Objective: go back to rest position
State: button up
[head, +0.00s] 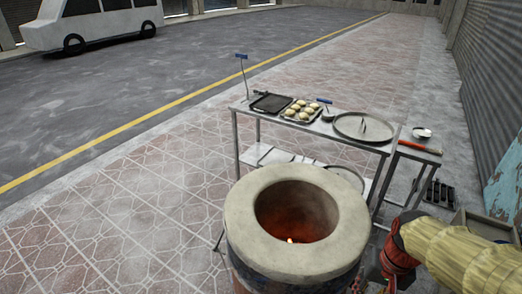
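My arm (455,255), in a yellow sleeve, comes in at the lower right. Its red part (396,262) bends down beside the right side of the barrel oven. I cannot make out my gripper or its fingers. The barrel oven (245,225) stands at the bottom centre, with a thick pale rim and an open round mouth. A small flame glows inside it.
A metal table (345,147) behind the oven holds a dark tray (270,103), a tray of dough balls (301,111) and a round lid (363,127). A side table (418,151) carries a small bowl (421,133). A shuttered wall is at right; tiled pavement at left is clear.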

jog(key=s+a+r+n+t, duration=0.1)
jog(key=a+r+n+t, duration=0.1)
jog(key=r, duration=0.5)
jog(key=s+a+r+n+t, duration=0.2)
jog(key=a+r+t, duration=0.1)
jog(key=a+r, duration=0.2)
notch_tip(320, 180, up, 2)
jog(key=shift+r+h, duration=0.1)
jog(key=shift+h, duration=0.3)
jog(key=shift+s, duration=0.15)
